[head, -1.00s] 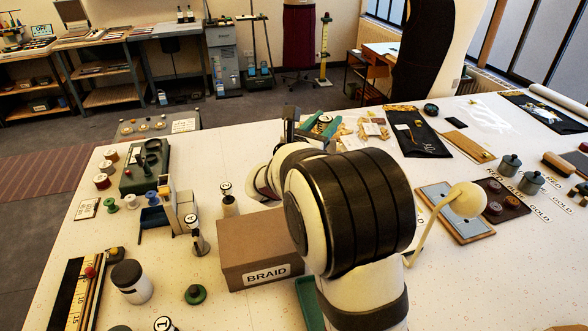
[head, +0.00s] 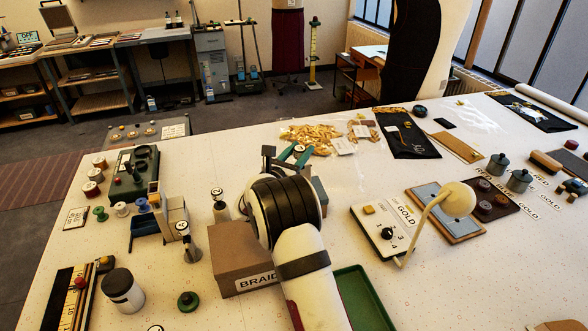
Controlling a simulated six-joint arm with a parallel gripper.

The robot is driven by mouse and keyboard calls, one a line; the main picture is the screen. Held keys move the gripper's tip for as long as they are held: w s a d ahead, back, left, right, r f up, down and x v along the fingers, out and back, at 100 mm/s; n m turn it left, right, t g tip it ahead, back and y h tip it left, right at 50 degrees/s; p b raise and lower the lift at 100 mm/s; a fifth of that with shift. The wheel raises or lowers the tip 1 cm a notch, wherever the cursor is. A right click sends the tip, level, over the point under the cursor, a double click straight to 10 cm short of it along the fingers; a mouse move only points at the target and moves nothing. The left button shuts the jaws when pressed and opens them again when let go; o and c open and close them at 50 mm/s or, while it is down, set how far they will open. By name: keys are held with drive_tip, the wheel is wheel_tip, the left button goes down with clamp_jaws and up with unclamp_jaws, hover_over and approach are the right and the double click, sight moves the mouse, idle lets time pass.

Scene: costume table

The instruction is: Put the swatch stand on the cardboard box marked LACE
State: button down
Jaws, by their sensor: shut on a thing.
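In the head view my gripper (head: 287,158) is over the far middle of the table, partly hidden behind my own arm. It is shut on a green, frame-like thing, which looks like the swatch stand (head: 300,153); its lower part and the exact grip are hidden. A cardboard box marked BRAID (head: 236,270) stands in front of it, its right side covered by my arm. No box marked LACE can be made out.
A green tray (head: 362,300) lies right of my arm. A control box by a GOLD label (head: 385,232) and a cream lamp (head: 455,199) stand further right. Left are a white jar (head: 123,290) and several spools. Gold trim (head: 308,138) lies behind my gripper.

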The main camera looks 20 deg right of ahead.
drive_tip(key=shift+w+a+f, duration=0.2)
drive_tip(key=shift+a+f, duration=0.05)
drive_tip(key=shift+f, duration=0.6)
drive_tip(key=shift+w+a+f, duration=0.25)
drive_tip(key=shift+f, duration=0.6)
drive_tip(key=shift+w+a+f, duration=0.2)
drive_tip(key=shift+a+f, duration=0.05)
drive_tip(key=shift+f, duration=0.7)
drive_tip(key=shift+c, duration=2.3)
unclamp_jaws()
